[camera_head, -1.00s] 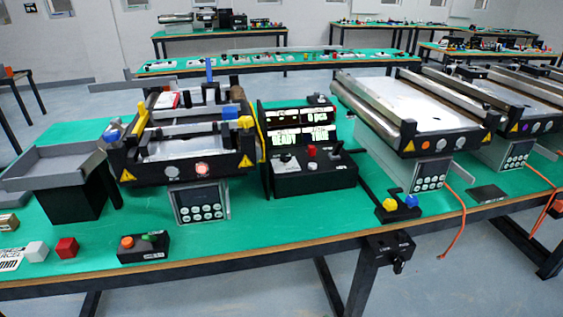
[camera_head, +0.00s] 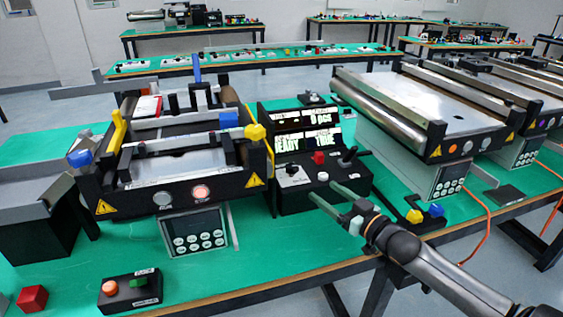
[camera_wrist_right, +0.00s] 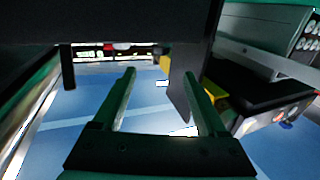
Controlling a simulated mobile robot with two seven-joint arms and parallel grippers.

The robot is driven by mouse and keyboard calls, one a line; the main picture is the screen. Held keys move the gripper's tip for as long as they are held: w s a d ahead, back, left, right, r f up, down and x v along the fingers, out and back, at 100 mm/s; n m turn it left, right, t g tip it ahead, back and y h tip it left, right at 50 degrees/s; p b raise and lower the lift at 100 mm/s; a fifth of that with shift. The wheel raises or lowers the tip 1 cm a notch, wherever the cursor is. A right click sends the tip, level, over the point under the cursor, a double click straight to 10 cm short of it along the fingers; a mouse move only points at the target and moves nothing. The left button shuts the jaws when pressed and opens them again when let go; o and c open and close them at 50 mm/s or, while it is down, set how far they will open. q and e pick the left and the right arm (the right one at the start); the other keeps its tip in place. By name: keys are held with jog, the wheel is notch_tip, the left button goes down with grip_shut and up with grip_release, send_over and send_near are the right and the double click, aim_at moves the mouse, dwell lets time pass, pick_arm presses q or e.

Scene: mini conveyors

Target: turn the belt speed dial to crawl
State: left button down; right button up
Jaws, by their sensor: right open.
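The black control box (camera_head: 322,192) stands at the middle of the green bench, below two display panels (camera_head: 307,130). Its sloped face has a pale plate with a small dial-like knob (camera_head: 293,171), a red button (camera_head: 319,157), a white button (camera_head: 323,177) and a black lever (camera_head: 348,155). I cannot read which setting the knob points to. My right gripper (camera_head: 324,191) is open and empty, its green fingers in front of the box's lower right face, apart from the knob. Both fingers show in the right wrist view (camera_wrist_right: 158,76), with a dark surface above them. My left gripper is out of view.
A mini conveyor (camera_head: 180,175) with a keypad (camera_head: 195,232) stands left of the box, another (camera_head: 420,110) to its right. Yellow and blue knobs (camera_head: 425,213) are right of my gripper.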

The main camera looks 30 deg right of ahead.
aim_at(296, 171)
jog(key=w, duration=0.4)
jog(key=w+a, duration=0.1)
jog(key=w, duration=0.3)
jog(key=w+b, duration=0.1)
jog(key=w, duration=0.3)
jog(key=shift+w+a, duration=0.25)
jog(key=shift+w, duration=0.05)
jog(key=shift+c, duration=0.3)
grip_shut()
